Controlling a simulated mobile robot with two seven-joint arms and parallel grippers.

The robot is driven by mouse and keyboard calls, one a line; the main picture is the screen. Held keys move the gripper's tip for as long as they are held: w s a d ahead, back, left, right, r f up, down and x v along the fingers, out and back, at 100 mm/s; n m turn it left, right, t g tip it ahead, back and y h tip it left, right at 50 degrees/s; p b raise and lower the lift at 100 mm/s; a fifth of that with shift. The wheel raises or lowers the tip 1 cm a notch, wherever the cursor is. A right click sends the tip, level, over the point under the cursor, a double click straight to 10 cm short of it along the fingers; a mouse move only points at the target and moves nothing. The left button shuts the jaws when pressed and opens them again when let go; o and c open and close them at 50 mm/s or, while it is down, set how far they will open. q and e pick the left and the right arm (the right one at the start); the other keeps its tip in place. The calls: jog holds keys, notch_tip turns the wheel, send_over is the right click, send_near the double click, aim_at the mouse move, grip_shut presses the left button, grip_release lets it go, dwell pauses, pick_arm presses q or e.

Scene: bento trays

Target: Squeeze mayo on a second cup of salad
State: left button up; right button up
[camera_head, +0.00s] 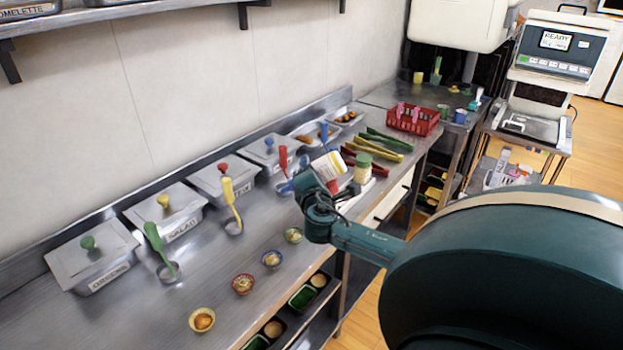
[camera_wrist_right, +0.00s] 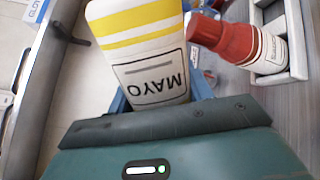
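The white mayo bottle (camera_head: 327,165) with yellow stripes is tilted above the steel counter. My right gripper (camera_head: 308,182) is at it. In the right wrist view, the MAYO label (camera_wrist_right: 155,82) faces the camera, and blue fingers stand on both sides of the bottle, shut on it. Its nozzle is hidden. My left gripper is not in view.
A caddy (camera_wrist_right: 292,72) holds a red sauce bottle (camera_wrist_right: 238,45). A green-capped bottle (camera_head: 363,168) stands beyond my right gripper. Lidded steel bins (camera_head: 92,262) and ladles line the back. A red basket (camera_head: 414,119) is farther right. The counter around the cups is clear.

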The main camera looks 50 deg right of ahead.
jog(key=m, duration=0.2)
jog(key=shift+f+m+b, duration=0.1)
jog(key=shift+m+b, duration=0.2)
jog(key=shift+r+m+y, duration=0.3)
jog(key=shift+r+m, duration=0.1)
jog(key=shift+m, duration=0.7)
jog(key=m+b, duration=0.2)
jog(key=m, duration=0.3)
jog(key=shift+r+m+t, duration=0.3)
jog(key=shift+r+t, duration=0.05)
jog(key=shift+t, duration=0.05)
jog(key=m, duration=0.1)
jog(key=r+m, duration=0.1)
jog(key=m, duration=0.1)
jog(key=shift+m+y+b, duration=0.3)
jog(key=shift+b, duration=0.1)
jog(key=m, duration=0.3)
jog(key=shift+r+m, duration=0.25)
jog(key=shift+m, duration=0.15)
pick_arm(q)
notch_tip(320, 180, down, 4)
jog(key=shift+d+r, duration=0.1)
pick_arm(e)
jog(key=m, duration=0.2)
jog(key=r+m, duration=0.1)
jog(key=m, duration=0.2)
jog(key=shift+t, duration=0.4)
